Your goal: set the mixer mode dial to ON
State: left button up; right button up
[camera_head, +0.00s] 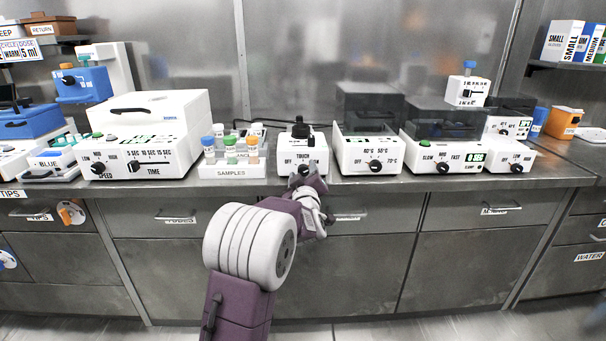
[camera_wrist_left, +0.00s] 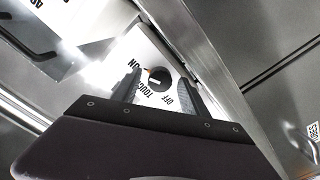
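The mixer (camera_head: 300,147) is a small white box with a black top piece and OFF, TOUCH and ON printed on its front. My left gripper (camera_head: 307,180) is at the mixer's front. In the left wrist view its fingers (camera_wrist_left: 160,74) are apart, one on each side of the dial; contact cannot be told. My right gripper is not in view.
A samples rack (camera_head: 232,172) with capped tubes stands left of the mixer. A white heater box (camera_head: 362,160) with a temperature dial stands close on its right. The steel counter edge (camera_head: 400,184) and drawers lie below; several other devices line the counter.

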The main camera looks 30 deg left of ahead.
pick_arm(q)
jog(key=v, duration=0.9)
jog(key=shift+p, duration=0.3)
jog(key=shift+s, duration=0.1)
